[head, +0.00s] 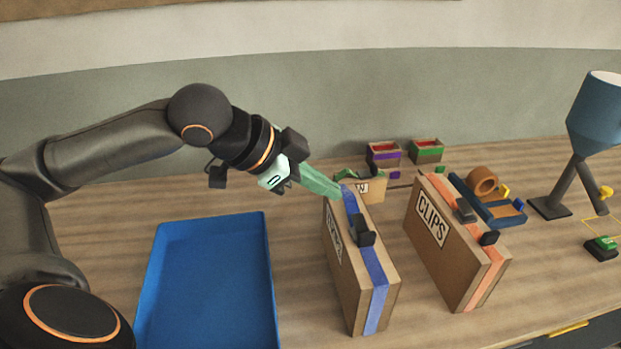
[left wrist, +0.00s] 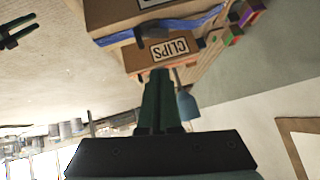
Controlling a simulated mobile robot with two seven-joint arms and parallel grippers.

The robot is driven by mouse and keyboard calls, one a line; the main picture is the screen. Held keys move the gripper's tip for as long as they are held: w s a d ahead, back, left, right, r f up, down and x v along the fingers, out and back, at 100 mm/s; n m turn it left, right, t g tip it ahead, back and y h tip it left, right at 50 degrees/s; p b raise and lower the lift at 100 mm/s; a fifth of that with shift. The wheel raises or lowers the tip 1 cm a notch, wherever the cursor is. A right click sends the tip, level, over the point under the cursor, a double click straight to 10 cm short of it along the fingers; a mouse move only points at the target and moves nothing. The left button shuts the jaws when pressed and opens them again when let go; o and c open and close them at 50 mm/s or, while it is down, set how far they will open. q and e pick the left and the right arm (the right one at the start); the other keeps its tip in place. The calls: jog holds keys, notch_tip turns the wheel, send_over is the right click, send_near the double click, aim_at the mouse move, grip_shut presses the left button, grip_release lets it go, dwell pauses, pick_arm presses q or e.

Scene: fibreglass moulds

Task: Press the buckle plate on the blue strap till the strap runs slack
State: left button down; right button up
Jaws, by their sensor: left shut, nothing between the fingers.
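The blue strap (head: 376,270) runs over the top and down the near end of a brown box (head: 349,290) with a partly hidden label. Its dark buckle (head: 363,231) stands up from the box top. The strap also shows in the left wrist view (left wrist: 118,39). My left gripper (head: 339,191) has pale green fingers, shut and empty, at the far end of this box's top, beyond the buckle. I cannot tell if they touch the strap. In the left wrist view, my right gripper (left wrist: 20,31) appears at the upper left, fingers apart, away from the boxes.
A CLIPS box (head: 440,245) with an orange strap stands to the right. A blue tray (head: 160,270) lies left. Behind are a small box (head: 372,189), purple (head: 384,159) and green (head: 427,150) bins, a tape roll (head: 482,180) and a blue lamp (head: 597,115).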

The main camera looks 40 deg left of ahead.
pick_arm(q)
jog(key=shift+b+v, duration=0.75)
jog(key=shift+v, duration=1)
jog(key=shift+s+d, duration=0.1)
